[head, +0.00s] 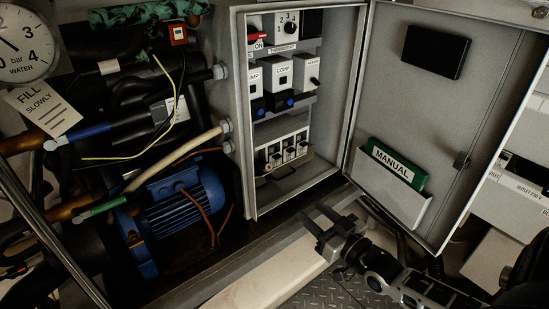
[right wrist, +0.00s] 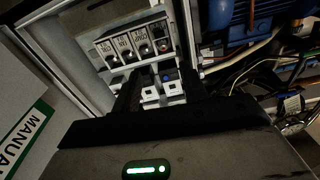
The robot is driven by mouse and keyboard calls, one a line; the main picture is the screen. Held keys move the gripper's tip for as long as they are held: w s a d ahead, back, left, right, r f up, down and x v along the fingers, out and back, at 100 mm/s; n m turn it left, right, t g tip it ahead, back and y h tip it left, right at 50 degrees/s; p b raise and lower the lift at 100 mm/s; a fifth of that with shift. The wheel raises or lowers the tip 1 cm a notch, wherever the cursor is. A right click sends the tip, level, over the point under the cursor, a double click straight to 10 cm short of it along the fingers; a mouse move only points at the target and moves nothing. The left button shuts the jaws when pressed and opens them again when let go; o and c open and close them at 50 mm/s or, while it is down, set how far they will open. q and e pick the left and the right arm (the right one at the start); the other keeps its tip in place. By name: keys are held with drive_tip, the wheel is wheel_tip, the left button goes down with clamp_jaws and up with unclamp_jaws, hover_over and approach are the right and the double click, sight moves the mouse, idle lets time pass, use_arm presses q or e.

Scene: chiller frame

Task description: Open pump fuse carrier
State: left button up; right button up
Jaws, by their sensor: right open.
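A row of white fuse carriers (head: 288,150) sits low in the open electrical cabinet, with small dark round parts along its lower edge. The row also shows in the right wrist view (right wrist: 134,46), turned over, with labels too small to read surely; I cannot tell which is the pump's. One end carrier has a red spot (right wrist: 163,45). All look seated in line. My right gripper (head: 317,222) is open and empty, in front of and below the cabinet opening, apart from the carriers. Its dark fingers (right wrist: 160,88) show in the right wrist view. My left gripper is not in view.
The cabinet door (head: 450,100) stands open at the right, with a green manual (head: 397,165) in its pocket. Breakers (head: 278,72) and a red switch (head: 257,37) are above the carriers. A blue pump motor (head: 180,215) and pipes fill the left.

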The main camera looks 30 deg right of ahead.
drive_tip(key=b, duration=0.3)
approach(269, 176)
drive_tip(key=shift+n, duration=0.4)
drive_tip(key=w, duration=0.6)
drive_tip(key=shift+w+a+r, duration=0.15)
drive_tip(key=shift+w+a, duration=0.05)
drive_tip(key=shift+a, duration=0.1)
drive_tip(key=shift+w, duration=0.55)
